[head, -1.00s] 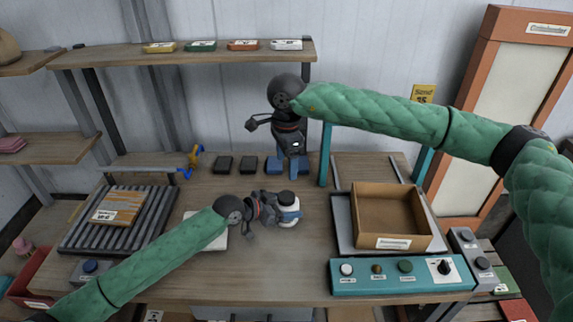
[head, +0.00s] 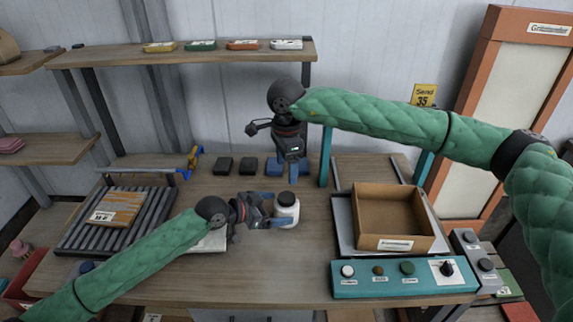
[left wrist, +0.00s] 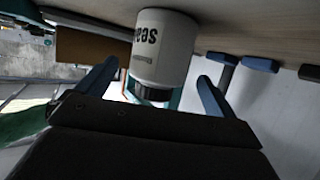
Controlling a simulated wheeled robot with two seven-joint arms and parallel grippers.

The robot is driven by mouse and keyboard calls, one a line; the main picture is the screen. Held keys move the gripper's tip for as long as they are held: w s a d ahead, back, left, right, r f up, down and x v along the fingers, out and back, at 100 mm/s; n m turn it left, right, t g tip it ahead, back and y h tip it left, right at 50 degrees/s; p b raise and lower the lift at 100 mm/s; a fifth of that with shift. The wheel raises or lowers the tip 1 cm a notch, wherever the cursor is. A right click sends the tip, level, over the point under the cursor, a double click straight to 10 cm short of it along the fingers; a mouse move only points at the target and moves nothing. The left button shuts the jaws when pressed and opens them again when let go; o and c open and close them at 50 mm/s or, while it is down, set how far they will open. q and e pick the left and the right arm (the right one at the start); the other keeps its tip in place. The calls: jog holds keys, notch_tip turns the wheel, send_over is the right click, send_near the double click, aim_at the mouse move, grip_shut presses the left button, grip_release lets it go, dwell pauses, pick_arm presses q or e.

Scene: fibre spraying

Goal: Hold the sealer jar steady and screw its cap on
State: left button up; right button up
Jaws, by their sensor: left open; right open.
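The white sealer jar (head: 287,214) stands upright on the bench, left of the cardboard box. A dark cap (head: 287,198) sits on its top; how tightly cannot be told. My left gripper (head: 277,210) is open at the jar, one blue finger on its far side and one on its near side. In the left wrist view the jar (left wrist: 160,48) appears upside down between the spread fingers, with the dark cap (left wrist: 153,93) toward the palm. A gap shows on both sides. My right gripper (head: 289,168) points down behind the jar, open, apart from it.
A cardboard box (head: 393,243) on a tray stands to the right, behind a teal control panel (head: 450,277). A roller rack (head: 72,228) is at left. Two dark blocks (head: 224,165) lie at the back. A shelf (head: 210,54) spans behind. Bench in front of the jar is clear.

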pick_arm(q)
jog(key=shift+b+v, duration=0.4)
jog(key=shift+v, duration=1.35)
jog(key=shift+r, duration=0.1)
